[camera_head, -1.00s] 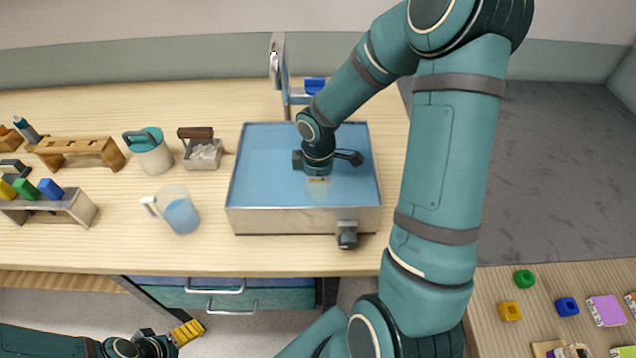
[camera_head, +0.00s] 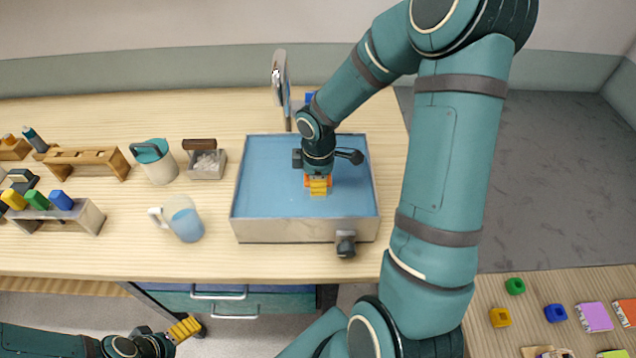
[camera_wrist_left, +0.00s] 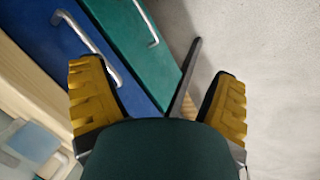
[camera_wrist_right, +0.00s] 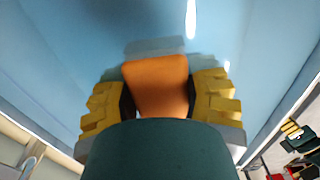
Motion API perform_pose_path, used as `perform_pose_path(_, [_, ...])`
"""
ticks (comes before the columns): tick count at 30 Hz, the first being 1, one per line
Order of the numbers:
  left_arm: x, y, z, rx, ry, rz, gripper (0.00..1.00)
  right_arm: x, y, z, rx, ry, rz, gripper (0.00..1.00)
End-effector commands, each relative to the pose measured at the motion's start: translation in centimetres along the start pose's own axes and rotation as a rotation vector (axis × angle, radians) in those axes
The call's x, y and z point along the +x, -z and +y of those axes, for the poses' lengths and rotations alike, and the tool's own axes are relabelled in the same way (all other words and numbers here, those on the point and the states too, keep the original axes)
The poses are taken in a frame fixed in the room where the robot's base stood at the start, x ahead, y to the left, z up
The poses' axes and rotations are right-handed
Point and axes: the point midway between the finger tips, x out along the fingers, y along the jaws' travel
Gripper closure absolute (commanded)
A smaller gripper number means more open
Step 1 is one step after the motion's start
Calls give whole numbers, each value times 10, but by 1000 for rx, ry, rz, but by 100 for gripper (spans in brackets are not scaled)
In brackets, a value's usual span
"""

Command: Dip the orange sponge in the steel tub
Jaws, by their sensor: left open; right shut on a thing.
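The steel tub (camera_head: 300,231) stands on the wooden counter, filled with light-blue water (camera_head: 268,172). My right gripper (camera_head: 318,188) is over the middle of the tub, pointing down, shut on the orange sponge (camera_head: 309,181). In the right wrist view the orange sponge (camera_wrist_right: 157,85) sits between the yellow fingers, with the blue of the tub around it. The sponge and fingertips show in full colour, so they look clear of the water; the exact gap cannot be told. My left gripper (camera_head: 185,328) is open and empty, low in front of the counter; its spread fingers show in the left wrist view (camera_wrist_left: 158,100).
Left of the tub stand a jug of blue liquid (camera_head: 186,220), a teal-lidded canister (camera_head: 155,162) and a small caddy (camera_head: 206,163). Wooden racks (camera_head: 85,160) are at the far left. A tap (camera_head: 279,75) rises behind the tub; a valve (camera_head: 345,243) juts from its front.

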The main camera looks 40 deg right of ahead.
Motion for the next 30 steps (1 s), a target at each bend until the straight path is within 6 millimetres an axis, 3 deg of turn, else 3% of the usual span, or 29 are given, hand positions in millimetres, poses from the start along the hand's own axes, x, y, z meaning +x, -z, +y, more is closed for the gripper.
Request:
perform_pose_path(19, [-51, 17, 18, -10, 0, 33, 12, -62, 0, 0, 0, 0, 0, 77])
perform_pose_path(30, [-54, 17, 19, -9, -2, 32, 12, -66, 0, 0, 0, 0, 0, 77])
